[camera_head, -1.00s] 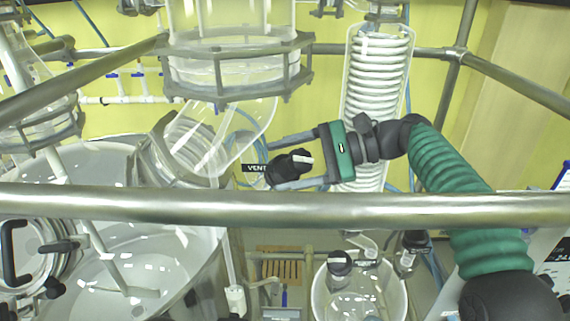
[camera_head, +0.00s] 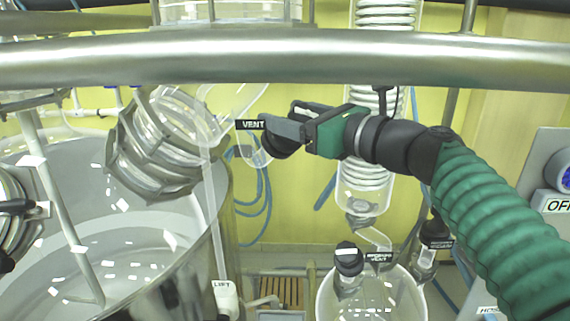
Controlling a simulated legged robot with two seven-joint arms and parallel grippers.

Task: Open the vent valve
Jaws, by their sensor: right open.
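The vent valve has a black knob (camera_head: 279,146) beside a black "VENT" label (camera_head: 252,125), in the middle of the head view. My right gripper (camera_head: 284,120), with a green body and grey fingers, reaches in from the right. It is open, with its fingers at the knob. One finger overlaps the knob's upper part in the picture and hides some of it; I cannot tell whether they touch. My left gripper is not in view.
A thick metal rail (camera_head: 230,58) crosses the upper view. A large glass vessel (camera_head: 120,240) fills the lower left. A coiled condenser (camera_head: 366,180) stands behind my right arm. A smaller vessel (camera_head: 328,300) with black-capped valves is below.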

